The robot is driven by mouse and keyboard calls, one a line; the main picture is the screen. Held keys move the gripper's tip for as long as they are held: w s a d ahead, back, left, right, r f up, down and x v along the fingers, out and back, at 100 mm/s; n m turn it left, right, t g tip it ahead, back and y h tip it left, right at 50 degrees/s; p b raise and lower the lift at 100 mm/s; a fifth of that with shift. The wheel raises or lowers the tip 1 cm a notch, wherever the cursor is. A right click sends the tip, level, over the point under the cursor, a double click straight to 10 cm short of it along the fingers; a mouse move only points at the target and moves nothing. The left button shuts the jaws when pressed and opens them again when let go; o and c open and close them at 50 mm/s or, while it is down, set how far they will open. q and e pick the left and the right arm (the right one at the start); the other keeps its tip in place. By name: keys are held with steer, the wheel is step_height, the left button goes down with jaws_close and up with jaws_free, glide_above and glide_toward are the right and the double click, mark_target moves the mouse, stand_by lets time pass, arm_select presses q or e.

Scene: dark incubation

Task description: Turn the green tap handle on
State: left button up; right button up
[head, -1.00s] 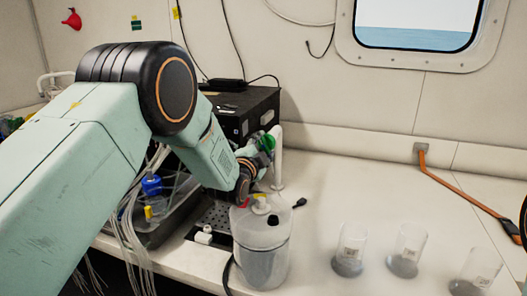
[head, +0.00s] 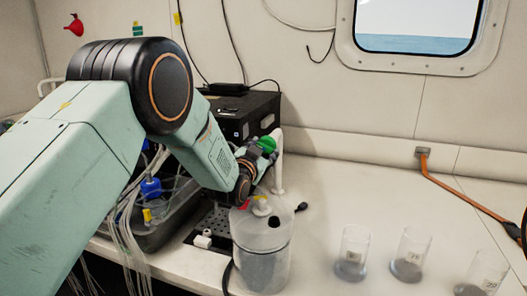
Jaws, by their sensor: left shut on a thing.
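The green tap handle (head: 266,144) shows at the top of a white tap (head: 278,168), beside the black box on the counter. My left gripper (head: 260,153) reaches in from the left and is shut on the green handle. My own wrist and fingers hide part of the handle and the tap's upper end. My right gripper is not in view.
A translucent lidded container (head: 262,258) stands just in front of the tap. A black box (head: 240,112) is behind my left wrist. A grey tray (head: 166,222) with a blue-capped bottle (head: 151,188) lies left. Several clear beakers (head: 409,255) stand right.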

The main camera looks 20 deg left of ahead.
arm_select(q)
steer(key=shift+f, duration=0.1)
stand_by(0.5)
steer(key=o, duration=1.2)
steer(key=shift+w+a+f, duration=0.1)
steer(key=shift+c, duration=0.2)
steer(key=s, duration=1.2)
steer(key=shift+s, duration=0.15)
steer(key=shift+a, duration=0.15)
